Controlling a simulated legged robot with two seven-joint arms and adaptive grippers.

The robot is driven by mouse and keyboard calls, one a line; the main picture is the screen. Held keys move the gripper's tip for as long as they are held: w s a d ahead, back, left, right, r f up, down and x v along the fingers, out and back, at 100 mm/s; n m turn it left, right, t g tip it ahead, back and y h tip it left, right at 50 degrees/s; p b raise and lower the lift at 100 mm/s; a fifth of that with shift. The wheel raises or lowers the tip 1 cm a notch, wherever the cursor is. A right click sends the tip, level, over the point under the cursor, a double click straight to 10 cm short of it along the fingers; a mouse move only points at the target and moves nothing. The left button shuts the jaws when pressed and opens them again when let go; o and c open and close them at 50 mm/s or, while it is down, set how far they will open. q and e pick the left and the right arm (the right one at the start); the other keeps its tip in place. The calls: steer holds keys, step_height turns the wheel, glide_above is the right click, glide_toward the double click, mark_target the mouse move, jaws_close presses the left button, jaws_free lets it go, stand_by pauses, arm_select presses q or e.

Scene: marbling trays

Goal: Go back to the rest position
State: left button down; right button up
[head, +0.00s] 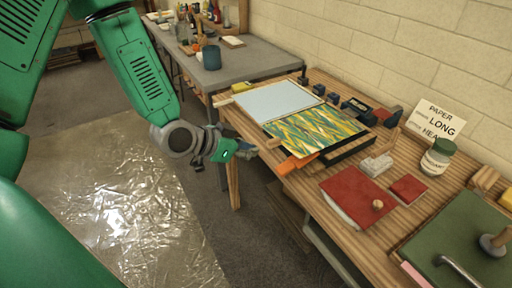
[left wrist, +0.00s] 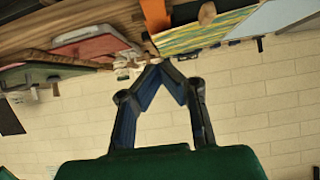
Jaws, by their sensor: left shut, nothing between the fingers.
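My left gripper (head: 248,150) hangs at the front edge of the wooden table (head: 290,205), left of the marbled sheet. In the left wrist view my left gripper (left wrist: 160,66) has its fingertips together with nothing between them. The yellow, green and blue marbled sheet (head: 315,128) lies in a dark tray on the table. It also shows upside down in the left wrist view (left wrist: 205,32). A pale, plain tray (head: 278,100) sits behind it. My right gripper is in neither view.
An orange item (head: 294,163) sits at the table's front edge near the gripper. A red pad (head: 352,192), a white jar (head: 437,158) and a green board (head: 462,240) are to the right. A grey table (head: 240,65) stands behind. Sheeted floor (head: 110,200) is clear at left.

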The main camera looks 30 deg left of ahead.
arm_select(q)
steer(key=shift+s+a+f, duration=0.1)
steer(key=shift+a, duration=0.05)
steer(key=s+d+f+n+g+y+b, duration=0.1)
steer(key=s+f+g+b, duration=0.2)
steer(key=s+f, duration=0.5)
steer(key=s+d+f+n+g+y+b, duration=0.15)
steer(key=s+f+b, duration=0.25)
steer(key=f, duration=0.8)
steer(key=s+f+n+g+y+b, duration=0.1)
steer(key=s+f+g+b, duration=0.1)
steer(key=s+f, duration=0.3)
steer(key=s+f+n+g+y+b, duration=0.1)
steer(key=s+f+g, duration=0.1)
steer(key=s+f, duration=0.3)
steer(key=s, duration=0.4)
steer(key=shift+s+g+b, duration=0.25)
steer(key=shift+g+b, duration=0.1)
